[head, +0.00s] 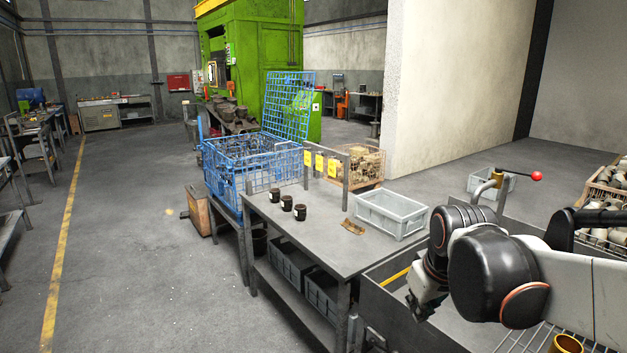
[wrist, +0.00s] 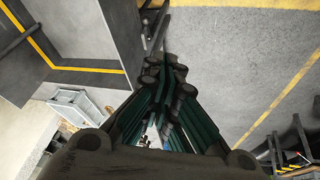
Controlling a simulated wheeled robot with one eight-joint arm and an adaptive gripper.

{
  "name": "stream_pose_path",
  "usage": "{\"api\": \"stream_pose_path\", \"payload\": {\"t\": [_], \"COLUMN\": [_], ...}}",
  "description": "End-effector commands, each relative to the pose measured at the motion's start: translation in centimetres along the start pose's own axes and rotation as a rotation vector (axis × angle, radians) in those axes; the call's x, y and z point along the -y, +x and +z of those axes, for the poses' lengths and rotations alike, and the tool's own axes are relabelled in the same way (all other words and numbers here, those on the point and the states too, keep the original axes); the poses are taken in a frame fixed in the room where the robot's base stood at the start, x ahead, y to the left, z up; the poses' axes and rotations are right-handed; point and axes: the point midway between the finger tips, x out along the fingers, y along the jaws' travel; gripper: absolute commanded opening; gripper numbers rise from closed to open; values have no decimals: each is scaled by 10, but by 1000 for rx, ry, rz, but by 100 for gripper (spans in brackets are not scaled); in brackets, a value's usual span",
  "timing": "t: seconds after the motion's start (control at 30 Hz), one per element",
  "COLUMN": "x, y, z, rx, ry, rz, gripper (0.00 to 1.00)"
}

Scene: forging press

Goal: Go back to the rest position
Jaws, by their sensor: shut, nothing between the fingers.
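My gripper (head: 424,303) hangs at the right in the head view, in front of the table's right end, with the black and white arm folded beside it. Its closed fingers fill the middle of the wrist view (wrist: 164,68). They are shut with nothing between them and appear clear of any object.
The grey worktable (head: 320,225) bears three dark cups (head: 287,203), a small brown piece (head: 352,227) and a grey crate (head: 391,213). A blue wire container (head: 250,170) stands behind it, before the green press (head: 265,50). The floor (head: 130,250) at left is clear.

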Motion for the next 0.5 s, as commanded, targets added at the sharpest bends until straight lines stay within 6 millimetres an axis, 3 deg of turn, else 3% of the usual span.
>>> {"api": "stream_pose_path", "payload": {"t": [0.2,0.5], "x": [18,40], "y": [-33,-53], "z": [46,104], "rx": [-75,-176], "ry": [106,246], "rz": [18,29], "gripper": [0,0]}}
